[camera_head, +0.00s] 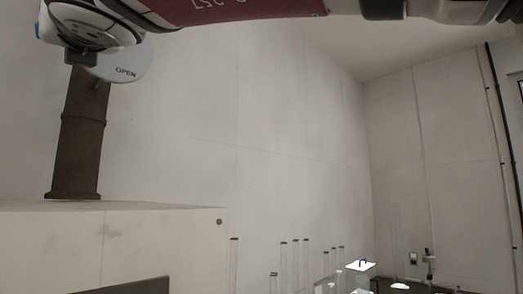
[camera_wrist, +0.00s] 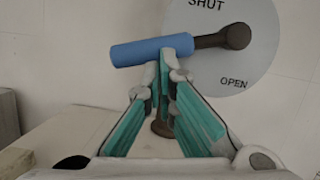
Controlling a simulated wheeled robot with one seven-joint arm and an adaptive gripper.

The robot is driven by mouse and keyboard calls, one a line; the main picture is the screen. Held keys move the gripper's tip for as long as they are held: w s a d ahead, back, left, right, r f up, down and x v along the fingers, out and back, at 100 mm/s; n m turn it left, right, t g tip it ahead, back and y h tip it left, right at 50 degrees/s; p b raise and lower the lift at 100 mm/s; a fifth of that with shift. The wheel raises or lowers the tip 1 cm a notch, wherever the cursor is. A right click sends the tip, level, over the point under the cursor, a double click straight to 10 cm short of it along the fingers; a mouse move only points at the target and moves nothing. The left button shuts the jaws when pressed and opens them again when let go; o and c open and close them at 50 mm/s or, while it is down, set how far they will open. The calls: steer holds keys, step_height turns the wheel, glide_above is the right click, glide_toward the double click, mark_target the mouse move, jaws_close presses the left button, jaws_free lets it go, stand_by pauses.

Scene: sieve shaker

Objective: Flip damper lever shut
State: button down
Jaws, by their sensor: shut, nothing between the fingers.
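The damper lever has a blue grip (camera_wrist: 140,51) and a brown arm and hub (camera_wrist: 233,36) in the wrist view. It points left from the hub, roughly level in the picture. Behind it is a round grey plate (camera_wrist: 262,60) marked SHUT at the top and OPEN lower right. My gripper (camera_wrist: 172,50) is shut and empty, its fingertips overlapping the grip near its inner end; whether they touch cannot be told.
A brown pipe (camera_head: 82,135) rises from a pale cabinet (camera_head: 150,228) below the plate. Clear tubes (camera_head: 284,265) and a bright lit item (camera_head: 360,266) stand lower down to the right. The wall between is bare.

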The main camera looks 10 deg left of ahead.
steer(key=shift+s+a+r+m, duration=0.2)
steer(key=shift+r+m, duration=0.2)
steer(key=shift+m, duration=0.2)
steer(key=shift+s+a+r+p, duration=0.1)
steer(key=shift+s+r+p, duration=0.05)
steer(key=shift+r+p, duration=0.2)
steer(key=shift+f, duration=0.15)
stand_by(0.6)
